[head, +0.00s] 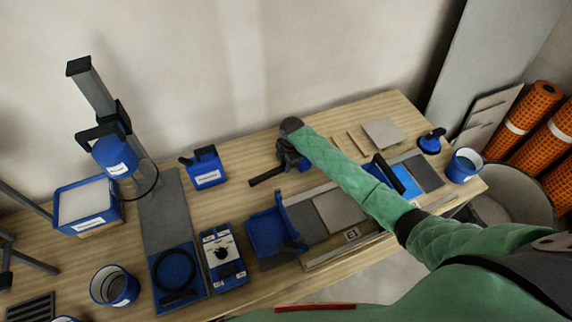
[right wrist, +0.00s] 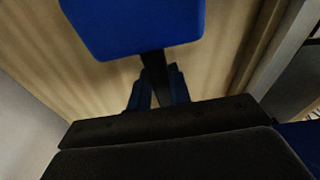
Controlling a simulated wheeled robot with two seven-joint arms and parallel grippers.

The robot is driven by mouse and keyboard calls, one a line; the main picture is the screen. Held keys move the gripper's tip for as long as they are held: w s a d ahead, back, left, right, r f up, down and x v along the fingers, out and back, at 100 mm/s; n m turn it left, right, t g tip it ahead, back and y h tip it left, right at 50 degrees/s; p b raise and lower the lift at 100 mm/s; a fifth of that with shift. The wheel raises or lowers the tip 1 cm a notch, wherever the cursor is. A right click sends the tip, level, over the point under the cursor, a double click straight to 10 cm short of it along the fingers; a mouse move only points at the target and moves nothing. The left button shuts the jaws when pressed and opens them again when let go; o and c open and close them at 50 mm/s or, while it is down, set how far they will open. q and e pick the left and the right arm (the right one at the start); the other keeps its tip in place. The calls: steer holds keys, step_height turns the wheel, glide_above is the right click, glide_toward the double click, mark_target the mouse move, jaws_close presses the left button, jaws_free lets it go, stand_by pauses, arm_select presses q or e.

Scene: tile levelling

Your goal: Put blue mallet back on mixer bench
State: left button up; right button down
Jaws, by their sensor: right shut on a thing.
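The wooden bench (head: 232,198) with the mixer stand (head: 95,90) runs across the head view. The blue mallet shows as a blue head (head: 305,165) partly hidden under my right arm, with a dark handle (head: 266,177) pointing left. My right gripper (head: 288,158) is over the back middle of the bench, shut on the mallet's handle. In the right wrist view the blue mallet head (right wrist: 135,25) is close, with the dark handle running down between the fingers (right wrist: 155,90). Wood grain shows behind it. I cannot tell whether the mallet touches the bench. My left gripper is not in view.
A blue box (head: 205,167) stands left of the mallet. A blue-cased device (head: 222,255) and a blue tile tool (head: 268,232) are in front. Tiles (head: 340,210) lie under my forearm. A suction cup (head: 431,141) and blue bucket (head: 464,165) are at right. The wall is behind.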

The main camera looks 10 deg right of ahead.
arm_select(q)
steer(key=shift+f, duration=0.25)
arm_select(e)
steer(key=shift+f, duration=0.55)
steer(key=c, duration=1.2)
jaws_free()
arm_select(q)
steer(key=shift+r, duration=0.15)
